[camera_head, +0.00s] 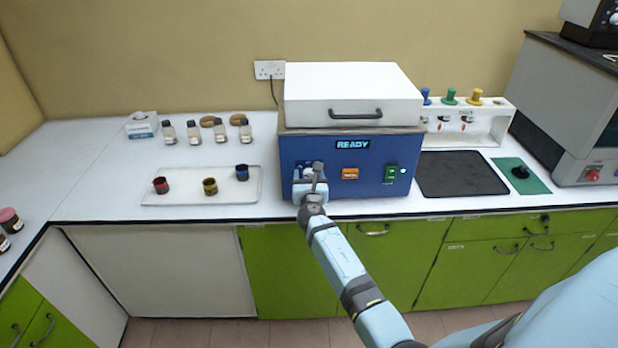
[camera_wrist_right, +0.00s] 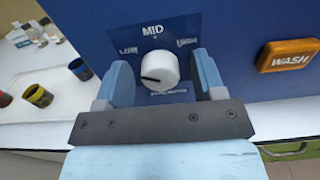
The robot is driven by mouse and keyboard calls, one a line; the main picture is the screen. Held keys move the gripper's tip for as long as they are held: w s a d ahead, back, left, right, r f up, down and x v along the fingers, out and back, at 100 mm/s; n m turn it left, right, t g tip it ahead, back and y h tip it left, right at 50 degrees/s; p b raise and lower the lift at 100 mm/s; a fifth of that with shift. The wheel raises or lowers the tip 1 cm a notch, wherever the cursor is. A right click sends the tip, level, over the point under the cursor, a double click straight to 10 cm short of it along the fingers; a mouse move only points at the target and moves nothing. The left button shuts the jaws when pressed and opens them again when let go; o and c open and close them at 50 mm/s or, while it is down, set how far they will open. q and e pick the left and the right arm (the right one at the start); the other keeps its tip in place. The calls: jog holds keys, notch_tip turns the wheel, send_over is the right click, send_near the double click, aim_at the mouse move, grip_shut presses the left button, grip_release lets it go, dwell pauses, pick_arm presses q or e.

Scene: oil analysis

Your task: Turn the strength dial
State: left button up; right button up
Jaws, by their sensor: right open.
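The strength dial (camera_wrist_right: 160,68) is a round white knob with a black pointer line, on the blue front of the machine (camera_head: 349,160). In the right wrist view, the pointer aims left, below the LOW label; MID is above and HIGH is at the upper right. My right gripper (camera_wrist_right: 164,76) is open, with one blue finger on each side of the knob and visible gaps between. In the head view, my right gripper (camera_head: 309,186) is at the lower left of the machine front and largely hides the dial. My left gripper is not in view.
An orange WASH button (camera_head: 350,174) and a green switch (camera_head: 391,174) are right of the dial. The display (camera_head: 359,144) reads READY. A tray (camera_head: 200,195) with three small jars stands left, a black mat (camera_head: 462,183) right.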

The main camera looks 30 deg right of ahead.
jog(key=c, duration=0.9)
